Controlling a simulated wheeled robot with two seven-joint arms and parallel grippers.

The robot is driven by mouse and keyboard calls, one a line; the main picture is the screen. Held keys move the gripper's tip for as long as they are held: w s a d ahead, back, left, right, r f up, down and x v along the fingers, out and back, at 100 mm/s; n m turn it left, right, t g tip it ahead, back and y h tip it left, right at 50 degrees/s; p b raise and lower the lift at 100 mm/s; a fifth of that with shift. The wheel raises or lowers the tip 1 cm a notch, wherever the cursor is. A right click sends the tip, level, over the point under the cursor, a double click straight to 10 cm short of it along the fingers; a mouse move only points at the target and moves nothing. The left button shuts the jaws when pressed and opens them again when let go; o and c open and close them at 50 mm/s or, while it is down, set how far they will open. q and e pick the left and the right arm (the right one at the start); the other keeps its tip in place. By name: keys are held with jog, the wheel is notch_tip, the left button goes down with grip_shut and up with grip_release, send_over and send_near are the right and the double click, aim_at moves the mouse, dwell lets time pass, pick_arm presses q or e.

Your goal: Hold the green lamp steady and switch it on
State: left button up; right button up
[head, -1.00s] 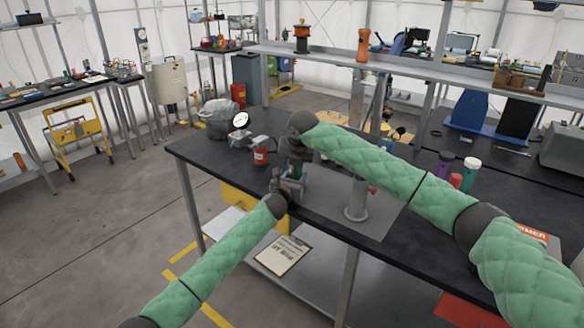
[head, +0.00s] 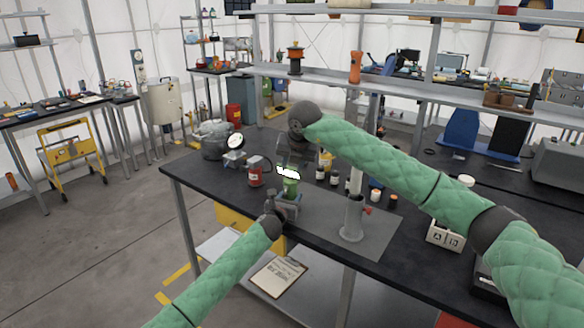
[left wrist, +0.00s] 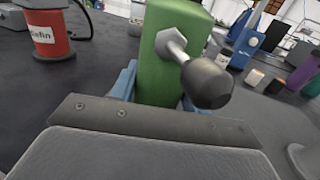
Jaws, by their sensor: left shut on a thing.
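The green lamp (head: 291,187) stands upright on the dark workbench near its front edge, with a bright white glow at its top. My left gripper (head: 287,204) is shut on the lamp's lower part from the front. In the left wrist view the green lamp body (left wrist: 158,75) fills the middle, with a bolt and a dark round knob (left wrist: 207,83) facing the camera. My right gripper (head: 296,152) is just above and behind the glowing top, apart from it as far as I can see. Its fingers are dark and unclear.
A red can (head: 255,172) stands left of the lamp, and a round-faced gauge (head: 235,141) stands behind the can. Several small bottles stand behind. Bare bench lies between lamp and post.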

pick_arm(q)
jog(key=o, duration=1.3)
jog(key=shift+f, duration=0.1)
